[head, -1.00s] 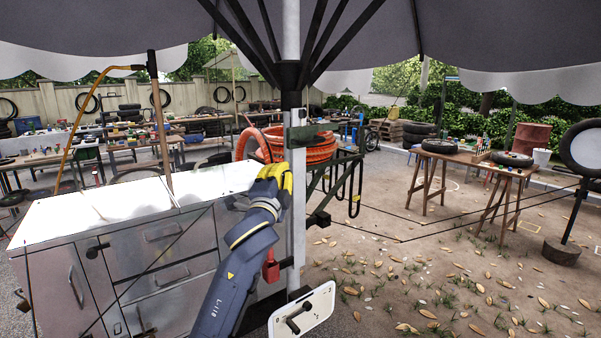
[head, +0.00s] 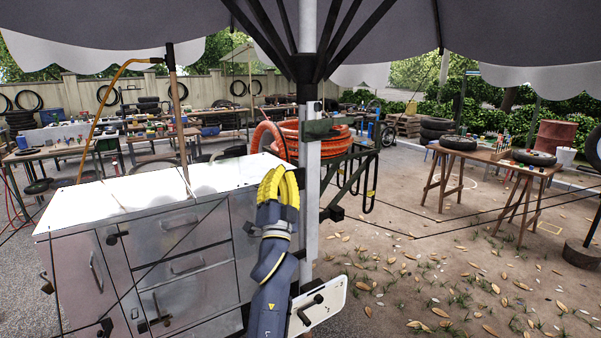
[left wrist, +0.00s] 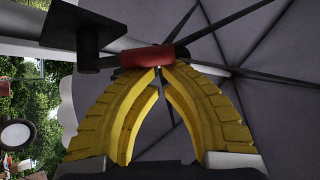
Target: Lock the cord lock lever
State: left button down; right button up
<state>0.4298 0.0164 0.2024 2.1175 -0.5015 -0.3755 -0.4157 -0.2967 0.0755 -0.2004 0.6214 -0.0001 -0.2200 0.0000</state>
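The red piece (left wrist: 148,57), likely the cord lock lever, shows in the left wrist view right at my left fingertips. In the head view it is hidden behind my left gripper and arm. My left gripper (head: 280,180) points up just left of the umbrella pole (head: 309,180), in front of the cart's right end. In the left wrist view its yellow fingers (left wrist: 160,72) arch together and their tips meet just beneath the red piece. The red piece looks across the tips rather than between them; contact is hard to tell. My right gripper is out of view.
The white-topped cabinet cart (head: 140,205) stands to the left. A green bracket (head: 318,128) and orange hose coil (head: 290,132) are by the pole. A white plate with a black handle (head: 318,306) sits low right of my left arm.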

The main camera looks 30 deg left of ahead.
pick_arm(q)
jog(key=shift+s+a+f, duration=0.15)
jog(key=shift+s+f, duration=0.15)
jog(key=shift+f, duration=0.3)
jog(key=shift+s+a+f, duration=0.2)
jog(key=shift+s+f, duration=0.15)
jog(key=shift+f, duration=0.2)
jog(key=shift+s+a+f, duration=0.15)
jog(key=shift+s+f, duration=0.15)
jog(key=shift+f, duration=0.3)
jog(key=shift+f, duration=0.3)
jog(key=v, duration=0.7)
jog(key=shift+s+d+r, duration=0.25)
